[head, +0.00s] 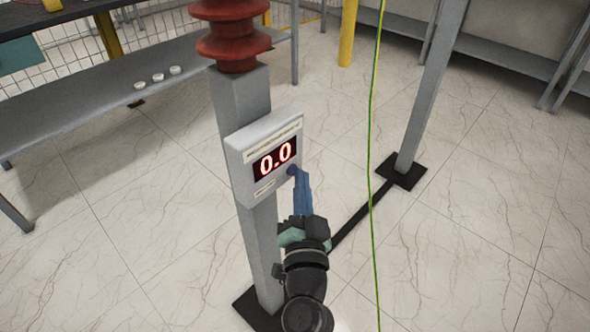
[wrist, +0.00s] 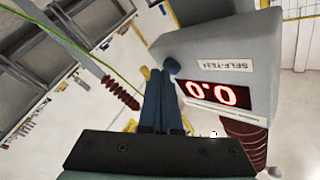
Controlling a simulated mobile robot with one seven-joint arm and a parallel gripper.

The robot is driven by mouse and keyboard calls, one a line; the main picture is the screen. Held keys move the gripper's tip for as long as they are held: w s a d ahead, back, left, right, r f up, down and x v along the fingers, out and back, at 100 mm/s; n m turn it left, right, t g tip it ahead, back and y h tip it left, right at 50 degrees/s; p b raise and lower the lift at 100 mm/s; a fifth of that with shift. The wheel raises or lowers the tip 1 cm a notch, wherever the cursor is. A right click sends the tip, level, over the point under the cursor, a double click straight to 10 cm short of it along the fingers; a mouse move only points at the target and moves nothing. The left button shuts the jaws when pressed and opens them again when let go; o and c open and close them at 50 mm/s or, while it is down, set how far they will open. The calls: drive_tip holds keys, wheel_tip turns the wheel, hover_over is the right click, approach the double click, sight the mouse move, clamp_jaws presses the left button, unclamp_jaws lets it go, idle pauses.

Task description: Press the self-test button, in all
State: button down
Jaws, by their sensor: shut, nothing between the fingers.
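A grey meter box (head: 240,147) is fixed to a grey post. Its red display (head: 275,158) reads 0.0. A small dark blue button (head: 291,170) is on the box's face, right of and below the display; the button (wrist: 172,66) also shows in the wrist view, beside a label (wrist: 226,66) reading SELF-TEST. My gripper (head: 301,178) is shut and empty. Its blue fingertips (wrist: 161,73) are right at the button; I cannot tell whether they touch it.
The post (head: 262,250) stands on a dark base, with a red ribbed insulator (head: 232,30) above the box. A green-yellow cable (head: 372,150) hangs to the right, before a second post (head: 430,95). A grey bench (head: 85,105) is at left.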

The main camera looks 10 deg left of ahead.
drive_tip(key=shift+w+a, duration=0.1)
drive_tip(key=shift+a, duration=0.05)
idle(0.4)
drive_tip(key=shift+s+d+b, duration=0.3)
drive_tip(key=shift+s+d, duration=0.25)
drive_tip(key=shift+d, duration=0.2)
drive_tip(key=s+d+b, duration=0.1)
drive_tip(key=d, duration=0.1)
drive_tip(key=s+d+b, duration=0.1)
drive_tip(key=s+d, duration=0.1)
idle(0.9)
